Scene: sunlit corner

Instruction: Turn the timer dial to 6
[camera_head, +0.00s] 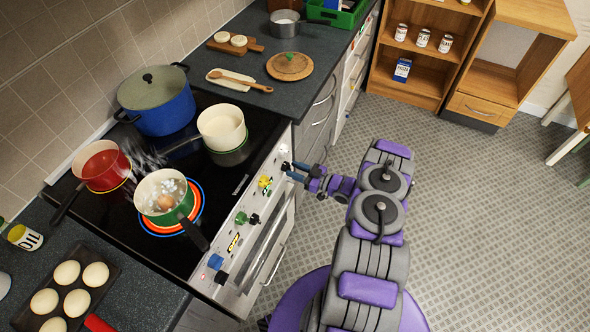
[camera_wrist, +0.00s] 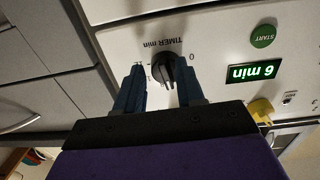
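The timer dial (camera_wrist: 169,70) is a dark knob on the light stove panel (camera_wrist: 112,12), under upside-down "TIMER min" lettering in the wrist view. The green display (camera_wrist: 254,72) reads "6 min", also upside down. My gripper (camera_wrist: 160,63) has one blue finger on each side of the dial. A clear gap shows between the left finger and the dial; the right finger is close to it, and I cannot tell if it touches. In the head view my gripper (camera_head: 288,170) reaches the far end of the stove front, largely covering the dial.
A round green START button (camera_wrist: 262,37) and a yellow knob (camera_wrist: 261,109) are near the display. The tiled floor (camera_head: 480,220) on the right is clear.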

